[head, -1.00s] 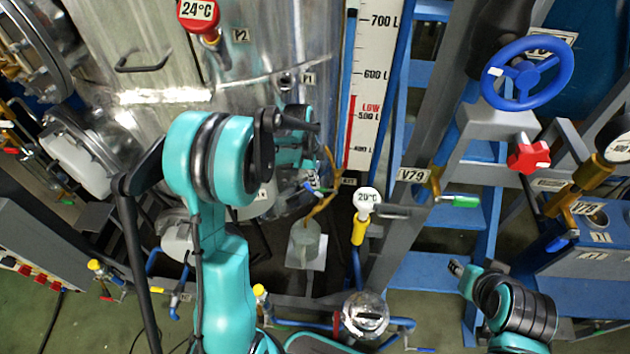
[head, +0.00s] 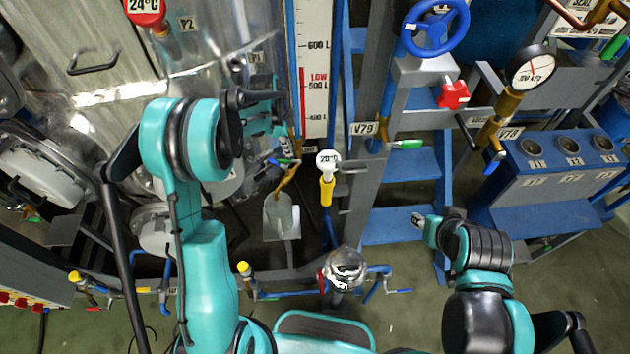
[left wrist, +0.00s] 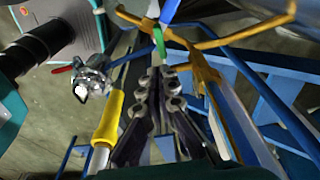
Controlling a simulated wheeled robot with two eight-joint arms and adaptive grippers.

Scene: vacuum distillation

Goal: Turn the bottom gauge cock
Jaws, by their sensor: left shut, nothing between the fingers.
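The bottom gauge cock is at the foot of the level gauge (head: 314,70), on brass pipework (head: 286,180), with a small blue and green handle (head: 283,161). In the left wrist view the handle's green end (left wrist: 158,42) shows just beyond my fingertips, with brass pipe around it. My left gripper (head: 284,134) is shut and empty, close to the handle; whether it touches cannot be told. Its dark fingers also show in the left wrist view (left wrist: 156,78). My right gripper (head: 418,219) is at lower right, away from the cock; its finger state is too small to tell.
A white-faced thermometer (head: 328,160) with a yellow stem stands just right of the cock. A glass beaker (head: 279,212) sits below the brass pipe. The steel vessel (head: 110,100) is at left. A blue handwheel (head: 435,27) and red knob (head: 453,94) are at upper right.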

